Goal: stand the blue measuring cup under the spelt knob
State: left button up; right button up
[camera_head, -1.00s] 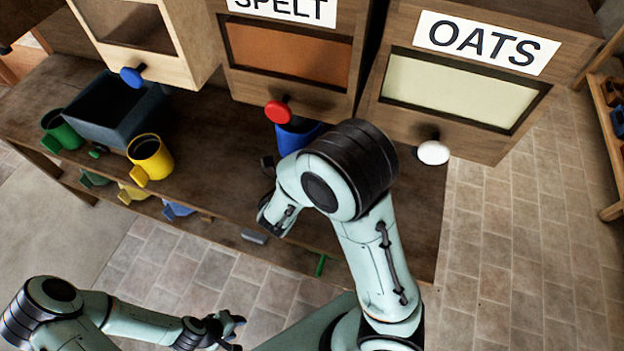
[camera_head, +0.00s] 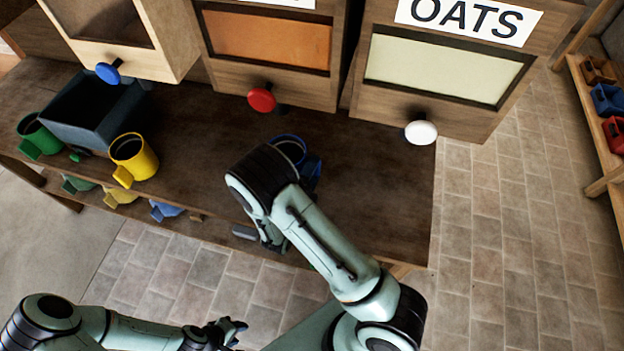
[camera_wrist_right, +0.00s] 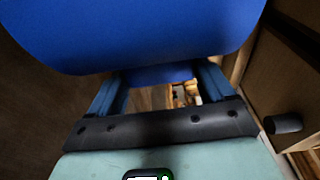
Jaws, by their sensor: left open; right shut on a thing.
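The blue measuring cup (camera_head: 291,142) is over the bench, to the right of and nearer than the red knob (camera_head: 262,99) of the spelt bin. My right arm hides much of it in the head view. The cup (camera_wrist_right: 150,35) fills the top of the right wrist view. My right gripper (camera_wrist_right: 162,80) is shut on the cup's handle; its fingers lie on either side of it. I cannot tell whether the cup's base touches the bench. My left gripper (camera_head: 236,328) is open and empty at the lower left, away from the bench.
The oats bin's white knob (camera_head: 421,132) is on the right, the left bin's blue knob (camera_head: 108,72) on the left. A yellow cup (camera_head: 135,158), a green cup (camera_head: 38,136) and a dark box (camera_head: 92,112) occupy the left bench. The bench (camera_head: 385,180) is clear on the right.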

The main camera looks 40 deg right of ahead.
notch_tip(320, 180, down, 3)
jog(key=shift+s+f, duration=0.1)
jog(key=shift+f, duration=0.15)
pick_arm(q)
jog(key=shift+s+f, duration=0.4)
jog(key=shift+s, duration=0.05)
pick_arm(e)
jog(key=shift+f, duration=0.15)
jog(key=o, duration=1.5)
